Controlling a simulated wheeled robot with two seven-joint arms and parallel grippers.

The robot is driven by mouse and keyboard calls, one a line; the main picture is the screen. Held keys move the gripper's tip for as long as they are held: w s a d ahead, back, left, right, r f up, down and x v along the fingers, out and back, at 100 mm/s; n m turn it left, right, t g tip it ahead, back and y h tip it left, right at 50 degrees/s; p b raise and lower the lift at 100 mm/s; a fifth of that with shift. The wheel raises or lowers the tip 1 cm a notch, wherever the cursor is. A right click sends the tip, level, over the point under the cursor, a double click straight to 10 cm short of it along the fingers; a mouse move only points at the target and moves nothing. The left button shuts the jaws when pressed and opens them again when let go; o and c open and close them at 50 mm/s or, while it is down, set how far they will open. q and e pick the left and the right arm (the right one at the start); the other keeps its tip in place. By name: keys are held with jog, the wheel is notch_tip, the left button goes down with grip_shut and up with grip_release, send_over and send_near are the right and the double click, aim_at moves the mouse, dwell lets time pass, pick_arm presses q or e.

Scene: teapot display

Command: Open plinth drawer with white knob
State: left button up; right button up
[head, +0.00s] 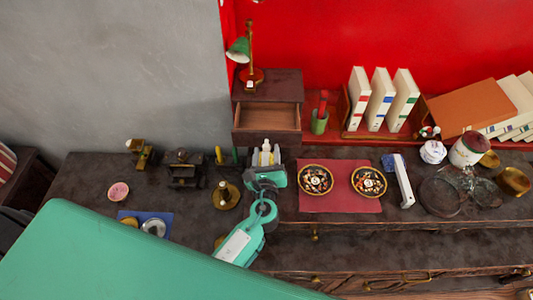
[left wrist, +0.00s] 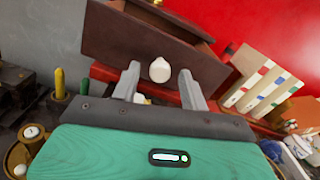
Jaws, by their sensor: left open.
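The dark wooden plinth (head: 267,84) stands on the back of the desk, with a green lamp on top. Its drawer (head: 269,117) is pulled out, and its bare wooden inside shows from above. The drawer front (left wrist: 135,42) carries a round white knob (left wrist: 160,70) in the left wrist view. My left gripper (head: 265,156) is in front of the drawer. In the left wrist view its open fingers (left wrist: 158,82) stand either side of the knob, with a gap on both sides. My right gripper is not in view.
The green lamp (head: 240,50) stands on the plinth. A green cup (head: 319,122) and white books (head: 381,98) are to the right. Two bowls sit on a red mat (head: 340,204). A brass object (head: 226,195) and dark items (head: 187,170) lie left of the gripper.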

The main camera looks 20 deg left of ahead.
pick_arm(q)
jog(key=shift+s+d+f, duration=0.1)
jog(key=shift+s+f, duration=0.05)
jog(key=shift+s, duration=0.15)
jog(key=b+v, duration=0.4)
jog(key=v, duration=0.9)
jog(key=shift+r+b, duration=0.2)
jog(key=shift+b, duration=0.1)
jog(key=shift+s, duration=0.1)
